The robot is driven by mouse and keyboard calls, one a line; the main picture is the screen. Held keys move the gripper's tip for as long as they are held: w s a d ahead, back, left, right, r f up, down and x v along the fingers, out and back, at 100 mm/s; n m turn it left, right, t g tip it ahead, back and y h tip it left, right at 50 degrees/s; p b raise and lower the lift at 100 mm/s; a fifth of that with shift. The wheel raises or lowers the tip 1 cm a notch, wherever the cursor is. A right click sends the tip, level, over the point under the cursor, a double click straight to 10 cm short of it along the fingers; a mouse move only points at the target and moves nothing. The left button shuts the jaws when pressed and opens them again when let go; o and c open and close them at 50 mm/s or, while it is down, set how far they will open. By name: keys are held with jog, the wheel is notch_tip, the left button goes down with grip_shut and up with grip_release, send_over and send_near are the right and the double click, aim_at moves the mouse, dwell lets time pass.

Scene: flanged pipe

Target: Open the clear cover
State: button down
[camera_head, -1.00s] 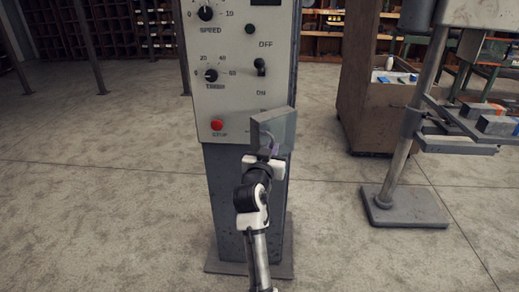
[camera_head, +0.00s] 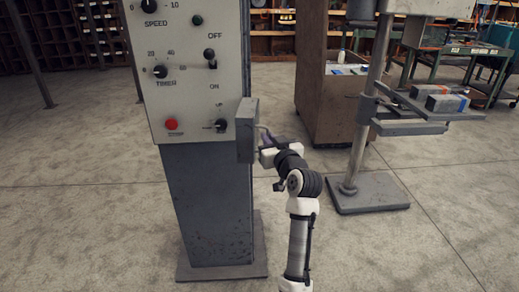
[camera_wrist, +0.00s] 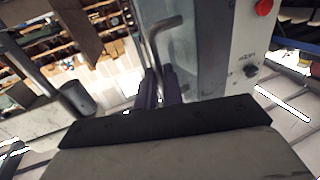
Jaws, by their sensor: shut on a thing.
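The cover (camera_head: 246,130) is a thin grey plate at the lower right of the control panel (camera_head: 192,82). It stands swung out from the panel face, seen nearly edge-on. A small black knob (camera_head: 220,125) shows uncovered to its left. My gripper (camera_head: 266,146) is on the cover's right side. In the wrist view the cover (camera_wrist: 184,62) looks translucent and blue-grey, with a bent metal handle (camera_wrist: 153,40) on it. My gripper's two dark fingers (camera_wrist: 160,88) are closed around the lower part of this handle. The exact contact is partly hidden.
The panel stands on a grey pedestal (camera_head: 208,205) with a flat foot. A red button (camera_head: 171,124) is left of the knob. A brown cabinet (camera_head: 325,105) and a machine stand (camera_head: 368,192) are at right.

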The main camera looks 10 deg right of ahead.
jog(key=shift+w+d+n+g+y+b, duration=0.4)
jog(key=shift+d+n+y+b, duration=0.35)
jog(key=shift+y+b, duration=0.25)
jog(key=shift+w+d+n+g+y+b, duration=0.25)
jog(key=shift+w+d+n+y+b, duration=0.3)
jog(key=shift+d+y+b, duration=0.45)
jog(key=shift+w+d+n+g+y+b, duration=0.35)
jog(key=shift+d+n+y+b, duration=0.35)
jog(key=shift+y+b, duration=0.3)
jog(key=c, duration=1.5)
grip_release()
jog(key=shift+a, duration=0.1)
jog(key=shift+c, duration=0.2)
jog(key=shift+s, duration=0.1)
jog(key=b+v, duration=0.3)
jog(key=v, duration=1.1)
